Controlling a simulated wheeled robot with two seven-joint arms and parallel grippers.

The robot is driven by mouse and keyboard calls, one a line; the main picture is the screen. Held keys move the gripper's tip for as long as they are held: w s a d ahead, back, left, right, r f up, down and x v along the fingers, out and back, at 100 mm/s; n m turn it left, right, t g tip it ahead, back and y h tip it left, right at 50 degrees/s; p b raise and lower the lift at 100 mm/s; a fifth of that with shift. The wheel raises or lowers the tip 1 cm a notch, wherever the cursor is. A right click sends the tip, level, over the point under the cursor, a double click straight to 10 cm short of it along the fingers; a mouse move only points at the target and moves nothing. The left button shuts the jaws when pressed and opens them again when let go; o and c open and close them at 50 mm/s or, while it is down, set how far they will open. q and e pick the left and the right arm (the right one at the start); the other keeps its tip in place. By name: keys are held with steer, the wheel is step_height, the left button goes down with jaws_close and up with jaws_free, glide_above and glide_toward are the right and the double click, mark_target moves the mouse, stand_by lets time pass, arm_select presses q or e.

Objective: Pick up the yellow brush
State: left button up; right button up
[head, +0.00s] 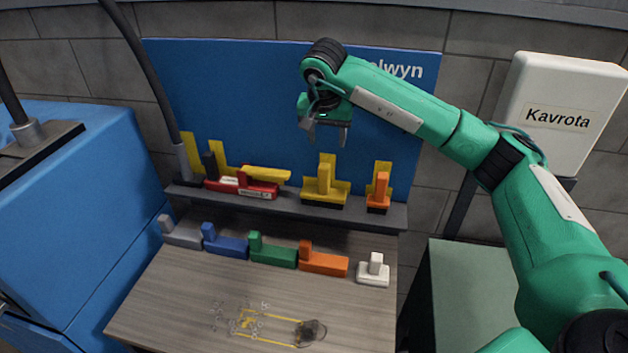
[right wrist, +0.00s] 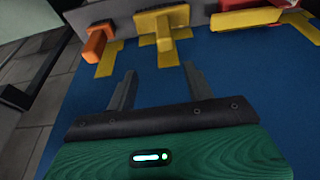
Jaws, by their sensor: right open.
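The yellow brush (head: 325,190) stands upright on the grey shelf, with a yellow block base, a dark strip beneath and an upright handle. It also shows in the right wrist view (right wrist: 161,22), at the top middle. My right gripper (head: 328,136) is open and empty, above the yellow brush and in front of the blue panel. In the right wrist view its fingers (right wrist: 160,75) are spread, apart from the brush, and nothing is between them. My left gripper is out of view.
An orange brush (head: 379,192) stands right of the yellow one. A red block (head: 243,189) with a yellow bar lies to its left. Several coloured brushes, including a green one (head: 272,252), line the table below (head: 170,290). The blue panel (head: 240,90) stands behind.

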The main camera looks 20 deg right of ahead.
mark_target(324, 166)
steer(key=p+x, duration=0.1)
steer(key=x, duration=0.1)
steer(key=p+x, duration=0.1)
steer(key=x, duration=0.2)
steer(key=w+p+x, duration=0.1)
steer(key=x, duration=0.2)
steer(key=shift+r, duration=0.1)
steer(key=shift+w+f, duration=0.15)
steer(key=shift+f, duration=0.2)
steer(key=shift+f+p, duration=0.75)
steer(key=shift+p, duration=0.25)
steer(key=x, duration=0.1)
steer(key=p+x, duration=0.1)
steer(key=x, duration=0.1)
steer(key=shift+a+f+p, duration=0.1)
steer(key=shift+a+p, duration=0.1)
steer(key=shift+p, duration=0.15)
steer(key=shift+d+f, duration=0.1)
steer(key=shift+f, duration=0.2)
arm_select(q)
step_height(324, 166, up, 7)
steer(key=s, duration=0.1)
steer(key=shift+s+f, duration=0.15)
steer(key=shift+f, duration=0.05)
arm_select(e)
steer(key=shift+c, duration=0.4)
jaws_close()
